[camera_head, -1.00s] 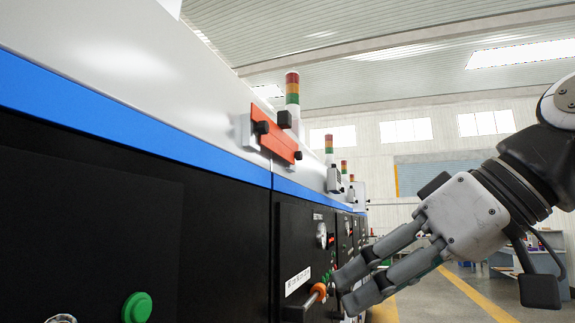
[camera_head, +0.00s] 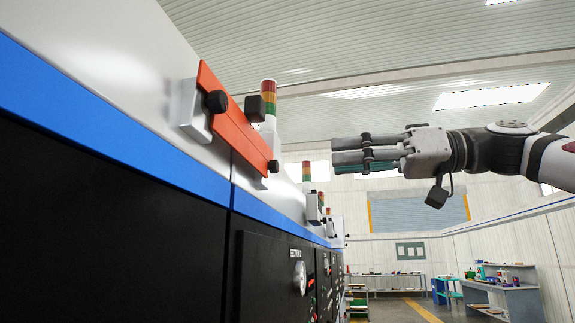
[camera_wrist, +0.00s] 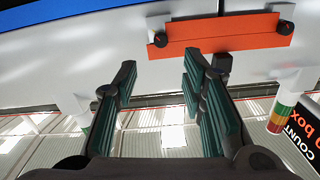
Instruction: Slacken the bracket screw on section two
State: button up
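An orange bracket plate (camera_head: 236,122) sits on the pale upper side of the machine, above the blue stripe. It has a black knob-like screw (camera_head: 217,102) at its near end and another black screw (camera_head: 273,166) at its far end. My gripper (camera_head: 336,157) is to the right of the plate, apart from it, with its fingers pointing left. In the wrist view the fingers (camera_wrist: 160,68) are spread with nothing between them. Ahead of them are the plate (camera_wrist: 218,38), one screw (camera_wrist: 160,40) and another screw (camera_wrist: 286,28). I cannot tell which screw belongs to section two.
A light tower (camera_head: 268,98) and a black block (camera_head: 254,108) stand beside the plate. A black panel with a dial (camera_head: 299,278) is below; its label is too small to read fully. Workbenches (camera_head: 505,300) stand far right. The air between gripper and plate looks clear.

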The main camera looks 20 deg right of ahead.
aim_at(278, 166)
jog(key=p+x, duration=0.1)
jog(key=x, duration=0.9)
jog(key=shift+s, duration=0.1)
grip_shut()
